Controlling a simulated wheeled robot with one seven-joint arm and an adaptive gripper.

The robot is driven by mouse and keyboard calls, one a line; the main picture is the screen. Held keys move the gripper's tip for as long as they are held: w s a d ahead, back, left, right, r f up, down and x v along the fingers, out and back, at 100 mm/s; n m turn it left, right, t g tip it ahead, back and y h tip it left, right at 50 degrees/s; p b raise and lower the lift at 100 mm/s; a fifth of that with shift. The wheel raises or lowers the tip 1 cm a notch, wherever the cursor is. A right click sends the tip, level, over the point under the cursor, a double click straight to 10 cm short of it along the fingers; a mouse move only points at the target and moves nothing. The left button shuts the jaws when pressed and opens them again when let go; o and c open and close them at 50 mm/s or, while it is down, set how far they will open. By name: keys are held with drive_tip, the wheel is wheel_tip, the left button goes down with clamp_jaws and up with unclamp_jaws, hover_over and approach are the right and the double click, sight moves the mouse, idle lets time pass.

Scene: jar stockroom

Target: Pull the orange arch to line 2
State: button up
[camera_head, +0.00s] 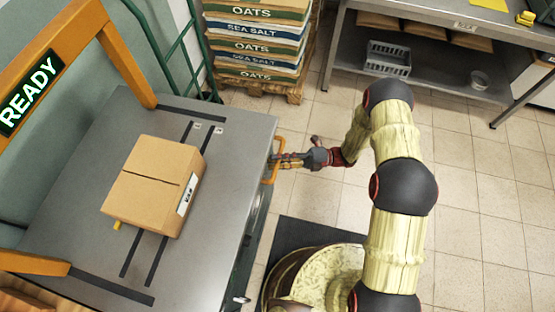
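The orange arch (126,64) stands over the left part of the grey table (85,150) and carries a green READY sign (30,95). Its far post meets the table's back, and its near foot (35,263) sits at the front left. Two thin dark lines (160,255) run across the table right of the arch, partly hidden by a cardboard box (150,180). The small labels at their far ends are too small to read surely. My gripper (279,160) is at an orange handle (270,168) on the table's right edge. Its fingers overlap the handle; their grip is unclear.
Dark strips (110,289) run along the table's front and back. Sacks of oats and sea salt (255,45) stand on a pallet behind. A steel shelf table (440,80) with a grey basket (388,58) stands back right. The tiled floor at right is clear.

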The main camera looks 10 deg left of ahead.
drive_tip(key=shift+c, duration=0.9)
clamp_jaws()
